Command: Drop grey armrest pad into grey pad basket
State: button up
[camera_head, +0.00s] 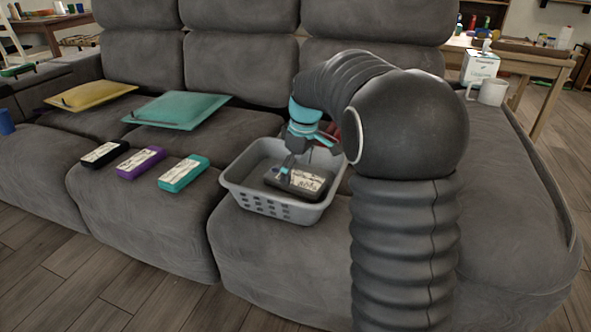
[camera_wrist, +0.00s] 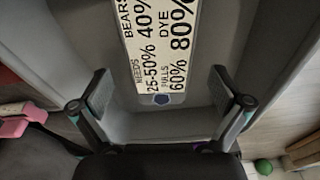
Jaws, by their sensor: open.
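The grey pad basket (camera_head: 250,200) stands on the right seat of the grey sofa. The grey armrest pad (camera_head: 300,182), dark with a white printed label, lies inside it, toward the front right. Its label (camera_wrist: 160,50) also shows in the wrist view, with large black print. My gripper (camera_head: 290,160) is over the basket, close to the pad. In the wrist view my gripper (camera_wrist: 163,98) has its two fingers spread wide, with nothing held between them. My arm hides the basket's right back part.
Black (camera_head: 104,154), purple (camera_head: 141,162) and teal (camera_head: 184,173) labelled pads lie on the middle seat. A mug (camera_head: 492,91) stands at the right back. The seat's front edge is clear.

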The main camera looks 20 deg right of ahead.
jog(key=shift+r, duration=0.1)
notch_tip(320, 180, up, 12)
jog(key=s+d+f, duration=0.1)
jog(key=s+f+m, duration=0.5)
jog(key=s+m, duration=0.1)
jog(key=m, duration=0.1)
jog(key=s+a+r+t+p, duration=0.1)
jog(key=s+p, duration=0.1)
jog(key=s, duration=0.6)
jog(key=s+a+r+m+t+p, duration=0.1)
jog(key=s+r+t+p, duration=0.1)
jog(key=s, duration=0.6)
jog(key=s+a+r+m+t+h+p, duration=0.1)
jog(key=s+p, duration=0.2)
jog(key=s, duration=0.5)
jog(key=shift+s+a+r, duration=0.15)
jog(key=shift+s+a, duration=0.2)
